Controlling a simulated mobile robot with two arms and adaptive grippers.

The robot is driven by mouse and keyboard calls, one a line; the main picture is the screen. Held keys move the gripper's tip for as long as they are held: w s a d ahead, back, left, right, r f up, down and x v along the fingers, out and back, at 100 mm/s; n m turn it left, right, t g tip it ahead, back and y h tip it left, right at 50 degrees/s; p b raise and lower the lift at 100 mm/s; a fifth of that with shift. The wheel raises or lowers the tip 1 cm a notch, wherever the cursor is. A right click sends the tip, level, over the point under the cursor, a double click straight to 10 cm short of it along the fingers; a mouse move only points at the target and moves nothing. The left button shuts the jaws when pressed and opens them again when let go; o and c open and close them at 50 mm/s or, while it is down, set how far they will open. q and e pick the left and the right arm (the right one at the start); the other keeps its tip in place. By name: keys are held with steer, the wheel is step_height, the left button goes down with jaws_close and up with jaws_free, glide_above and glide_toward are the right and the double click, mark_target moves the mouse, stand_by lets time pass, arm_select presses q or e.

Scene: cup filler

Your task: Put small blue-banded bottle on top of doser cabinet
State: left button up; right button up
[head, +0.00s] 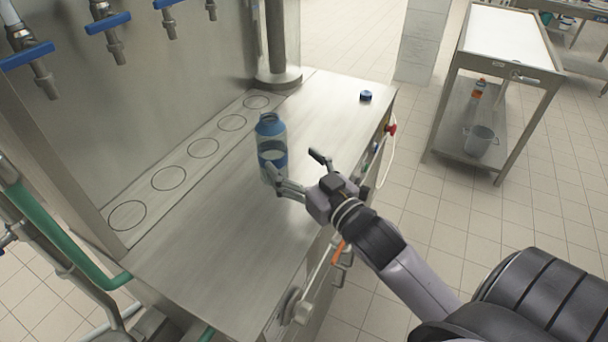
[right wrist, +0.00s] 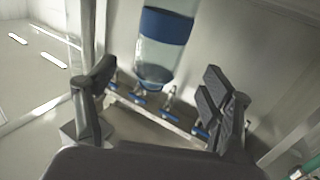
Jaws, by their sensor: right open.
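The small clear bottle with a blue band and blue top (head: 271,148) appears to stand upright on the bare steel top of the cabinet (head: 215,215), right of the row of circles. My right gripper (head: 295,164) is open at the bottle's right side. One finger overlaps the bottle's lower part in the head view; I cannot tell if it touches. In the right wrist view the bottle (right wrist: 160,60) shows just beyond and between the spread fingers of the right gripper (right wrist: 158,82). My left gripper is not in view.
Blue-handled taps (head: 108,24) hang over the marked circles at the back. A steel post (head: 277,45) stands at the far end. A small blue cap (head: 366,96) lies at the far right of the top. A steel cart (head: 505,38) holds a pot (head: 480,141) below.

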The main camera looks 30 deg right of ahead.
steer(key=s, duration=0.3)
steer(key=shift+d, duration=0.1)
steer(key=shift+s+f, duration=0.1)
stand_by(0.5)
